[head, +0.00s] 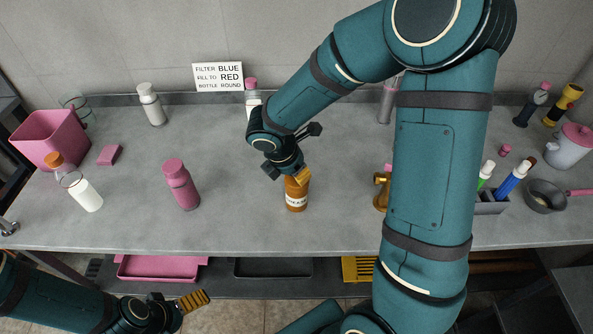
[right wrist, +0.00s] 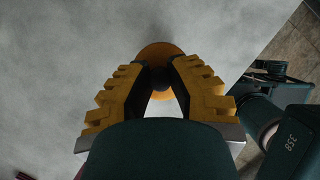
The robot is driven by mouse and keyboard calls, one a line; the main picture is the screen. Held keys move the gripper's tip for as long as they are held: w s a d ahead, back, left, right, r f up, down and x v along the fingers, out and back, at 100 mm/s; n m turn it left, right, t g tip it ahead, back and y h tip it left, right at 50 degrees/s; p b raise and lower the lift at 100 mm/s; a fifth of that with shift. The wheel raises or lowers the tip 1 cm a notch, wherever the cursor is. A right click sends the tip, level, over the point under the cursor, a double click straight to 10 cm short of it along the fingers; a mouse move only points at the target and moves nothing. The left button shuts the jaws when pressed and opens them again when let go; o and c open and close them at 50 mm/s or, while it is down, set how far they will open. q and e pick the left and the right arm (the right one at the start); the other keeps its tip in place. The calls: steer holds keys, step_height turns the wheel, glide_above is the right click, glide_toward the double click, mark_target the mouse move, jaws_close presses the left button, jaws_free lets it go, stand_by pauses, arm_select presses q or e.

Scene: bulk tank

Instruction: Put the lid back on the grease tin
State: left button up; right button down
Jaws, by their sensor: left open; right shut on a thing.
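The grease tin (head: 296,203), an orange-brown cylinder with a white label, stands upright near the front middle of the counter. My right gripper (head: 290,176) is directly over its top, pointing down. In the right wrist view my right gripper (right wrist: 160,82) is shut on the dark knob of the orange round lid (right wrist: 156,52). The gripper hides the tin's rim in the head view, so I cannot tell whether the lid touches it. My left gripper (head: 190,301) is open and empty, low in front of the counter.
A pink bottle (head: 181,184) stands left of the tin and a brass-coloured object (head: 381,190) stands right of it, partly behind my right arm. A white bottle (head: 84,193), pink bin (head: 50,140) and pan (head: 546,197) are farther out. The counter (head: 240,210) beside the tin is clear.

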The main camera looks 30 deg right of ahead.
stand_by(0.4)
steer(key=shift+c, duration=1.5)
jaws_free()
steer(key=shift+r+p, duration=1.25)
steer(key=shift+r, duration=0.15)
steer(key=shift+r+p, duration=1.85)
steer(key=shift+r, duration=0.3)
jaws_close()
steer(key=shift+f+b, duration=0.3)
steer(key=shift+f, duration=0.05)
